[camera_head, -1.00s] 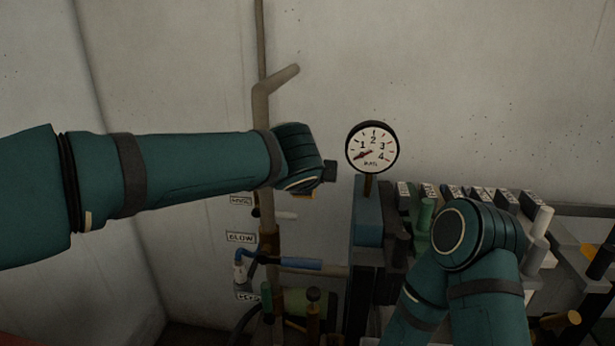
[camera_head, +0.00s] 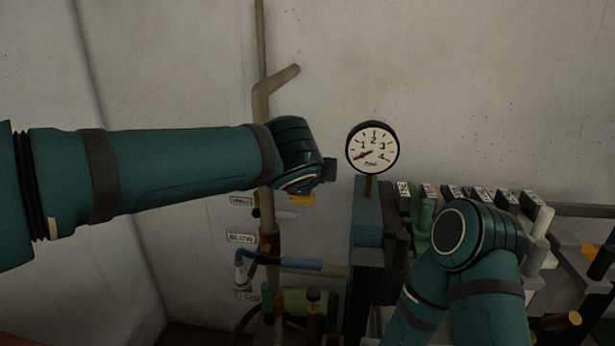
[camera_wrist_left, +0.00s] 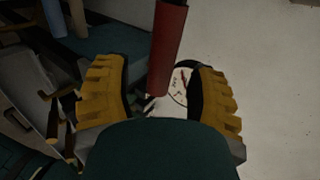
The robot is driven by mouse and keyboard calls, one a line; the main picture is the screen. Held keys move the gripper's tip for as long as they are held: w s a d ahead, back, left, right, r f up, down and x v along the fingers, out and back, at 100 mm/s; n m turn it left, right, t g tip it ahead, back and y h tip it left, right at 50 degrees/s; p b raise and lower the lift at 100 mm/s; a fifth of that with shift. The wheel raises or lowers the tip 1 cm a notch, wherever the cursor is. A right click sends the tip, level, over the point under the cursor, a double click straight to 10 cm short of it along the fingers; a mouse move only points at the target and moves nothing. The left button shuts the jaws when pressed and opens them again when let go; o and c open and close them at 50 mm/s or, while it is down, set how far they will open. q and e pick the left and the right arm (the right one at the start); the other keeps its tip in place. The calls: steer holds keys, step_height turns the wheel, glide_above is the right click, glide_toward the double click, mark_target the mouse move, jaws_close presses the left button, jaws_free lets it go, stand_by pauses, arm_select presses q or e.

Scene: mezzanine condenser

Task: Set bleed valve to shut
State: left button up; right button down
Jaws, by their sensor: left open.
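In the left wrist view, my left gripper (camera_wrist_left: 160,88) is open, with a yellow-padded finger on each side. A red bar-like handle (camera_wrist_left: 170,45) lies between the fingers, and neither finger visibly touches it. I cannot tell whether it is the bleed valve's handle. In the head view, my left wrist hides most of this gripper; only a yellow bit (camera_head: 302,199) shows below it. A blue lever (camera_head: 290,263) points right beside a label reading BLOW (camera_head: 241,238). No label naming the bleed valve is legible. My right gripper is hidden.
A round pressure gauge (camera_head: 372,148) stands on a blue block (camera_head: 367,215) right of my left wrist. A bent grey pipe (camera_head: 264,105) runs up the wall behind it. A bank of labelled blocks (camera_head: 480,195) fills the right. Open wall lies above.

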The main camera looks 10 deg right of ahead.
arm_select(q)
steer(key=v, duration=0.9)
steer(key=shift+s, duration=0.15)
steer(key=shift+a, duration=0.15)
steer(key=a+f+n+g+h, duration=0.1)
steer(key=a+f+n+g, duration=0.2)
steer(key=f, duration=1.2)
steer(key=f+n+g, duration=0.4)
steer(key=f, duration=1.1)
steer(key=s+a+f+n, duration=0.4)
steer(key=f+n, duration=0.1)
steer(key=f, duration=0.3)
steer(key=s+a+f+n+g, duration=0.1)
steer(key=s+a+f+n, duration=0.4)
steer(key=f, duration=0.4)
steer(key=s+a+f+n+g, duration=0.1)
steer(key=s+a+f+n, duration=0.3)
steer(key=f, duration=0.4)
steer(key=shift+s+a+f+n, duration=0.25)
steer(key=shift+s+a+n, duration=0.25)
steer(key=shift+n, duration=0.7)
steer(key=shift+d, duration=0.1)
